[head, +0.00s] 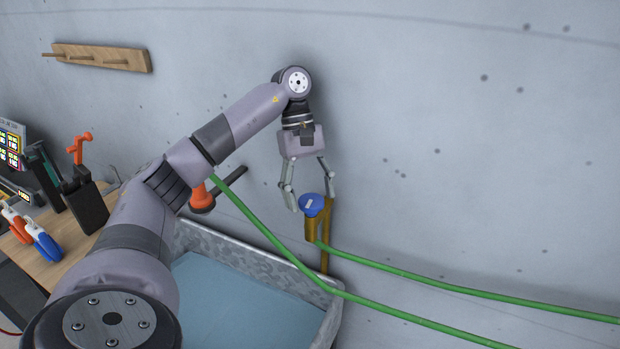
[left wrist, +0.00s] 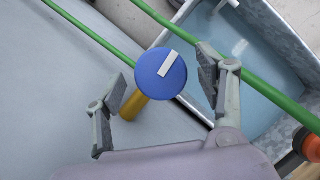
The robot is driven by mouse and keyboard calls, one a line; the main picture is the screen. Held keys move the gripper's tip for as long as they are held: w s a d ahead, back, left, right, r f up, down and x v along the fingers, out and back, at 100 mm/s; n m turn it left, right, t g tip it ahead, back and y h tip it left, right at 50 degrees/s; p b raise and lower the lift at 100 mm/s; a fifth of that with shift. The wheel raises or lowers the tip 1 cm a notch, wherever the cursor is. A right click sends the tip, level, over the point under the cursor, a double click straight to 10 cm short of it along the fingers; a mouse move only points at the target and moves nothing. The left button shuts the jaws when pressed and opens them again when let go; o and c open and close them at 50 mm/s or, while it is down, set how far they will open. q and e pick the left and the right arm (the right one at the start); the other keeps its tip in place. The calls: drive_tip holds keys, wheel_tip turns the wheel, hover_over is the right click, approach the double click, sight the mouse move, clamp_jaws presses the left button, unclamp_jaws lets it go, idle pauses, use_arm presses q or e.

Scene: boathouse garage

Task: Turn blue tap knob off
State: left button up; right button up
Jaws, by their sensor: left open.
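The blue tap knob (head: 312,206) is round with a white bar on its top and sits on a brass tap (head: 325,248) by the grey wall. In the left wrist view the blue knob (left wrist: 161,74) lies between the finger lines, with its white bar slanting up to the right. My left gripper (head: 312,198) points down over the knob, open, with one finger on each side of it. In the left wrist view both fingers of the gripper (left wrist: 160,90) stand apart from the knob. My right gripper is not in view.
Green hoses (head: 440,284) run from the tap area to the right. A metal trough (head: 250,262) of water stands below. A wooden bench (head: 70,235) with tools is at the left, and a wooden peg rack (head: 100,57) hangs on the wall. The right wall is clear.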

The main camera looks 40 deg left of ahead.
sight(310, 198)
use_arm(q)
wheel_tip(310, 198, up, 10)
drive_tip(key=shift+f, duration=0.15)
idle(0.6)
drive_tip(key=shift+c, duration=0.2)
